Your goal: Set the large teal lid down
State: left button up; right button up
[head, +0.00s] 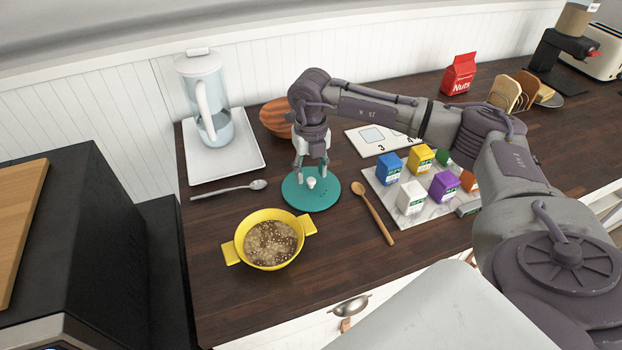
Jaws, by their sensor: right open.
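The large teal lid (322,203) is a flat round disc with a small white knob. It appears to lie flat on the dark wooden counter, behind and to the right of the yellow pot. My right gripper (311,178) is above the lid, pointing down, with its fingers open on either side of the knob. Whether a finger touches the knob I cannot tell. The yellow pot (240,247) is uncovered and holds a brown, speckled food. My left gripper is not in view.
A metal spoon (228,190) lies left of the lid and a wooden spoon (375,216) right of it. A marble board (409,217) with several small coloured cartons is further right. A wooden bowl (273,118) and a kettle on a white tray (238,164) stand behind.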

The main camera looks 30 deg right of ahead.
aim_at(311, 180)
notch_tip(311, 180, up, 9)
jog(key=b, duration=0.2)
jog(key=shift+r, duration=0.15)
dwell(0.3)
